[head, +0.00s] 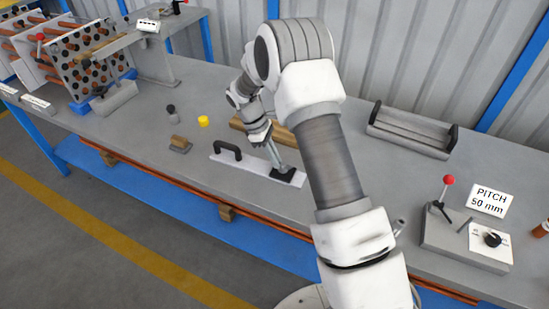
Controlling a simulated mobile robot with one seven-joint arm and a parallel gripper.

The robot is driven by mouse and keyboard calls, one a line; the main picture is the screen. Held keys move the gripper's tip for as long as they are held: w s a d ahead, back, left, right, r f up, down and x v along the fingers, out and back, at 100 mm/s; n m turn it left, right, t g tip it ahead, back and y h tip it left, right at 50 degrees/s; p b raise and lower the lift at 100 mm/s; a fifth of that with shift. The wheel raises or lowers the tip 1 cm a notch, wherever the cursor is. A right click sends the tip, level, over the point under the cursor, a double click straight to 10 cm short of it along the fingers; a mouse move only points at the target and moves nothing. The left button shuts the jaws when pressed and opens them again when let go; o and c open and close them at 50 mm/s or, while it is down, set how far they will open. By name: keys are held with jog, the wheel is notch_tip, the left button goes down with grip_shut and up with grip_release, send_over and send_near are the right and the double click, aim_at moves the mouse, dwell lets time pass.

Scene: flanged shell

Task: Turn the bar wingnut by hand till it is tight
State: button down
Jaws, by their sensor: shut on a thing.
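A pale flat plate (256,172) lies on the grey bench, with a black arched handle (228,151) at its left end. A small dark part (291,178) sits at the plate's right end; it appears to be the bar wingnut, though its shape is too small to make out. My gripper (283,168) reaches down at a slant from the upper left, its tips at the dark part. It is shut on that part, but the grip is partly hidden and the fingers are hard to tell apart.
A wooden block (279,135) lies behind the plate. A small brown-topped block (179,145) and a yellow cap (203,121) lie to the left. A grey tray (412,134) is at right. A red-knobbed fixture (465,240) stands by a "PITCH 50 mm" sign (488,201). A tube rack (92,65) is far left.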

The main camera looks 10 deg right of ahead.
jog(key=m, duration=0.3)
jog(key=w+m+g+y, duration=0.1)
jog(key=shift+d+r+m, duration=0.1)
jog(key=shift+d+m, duration=0.2)
jog(key=shift+d, duration=0.05)
dwell(0.9)
jog(key=c, duration=1)
grip_release()
jog(key=shift+s, duration=0.1)
jog(key=p+v, duration=0.1)
jog(key=v, duration=0.7)
jog(key=p+v, duration=0.1)
jog(key=v, duration=0.8)
jog(key=shift+w+r, duration=0.15)
jog(key=shift+w, duration=0.15)
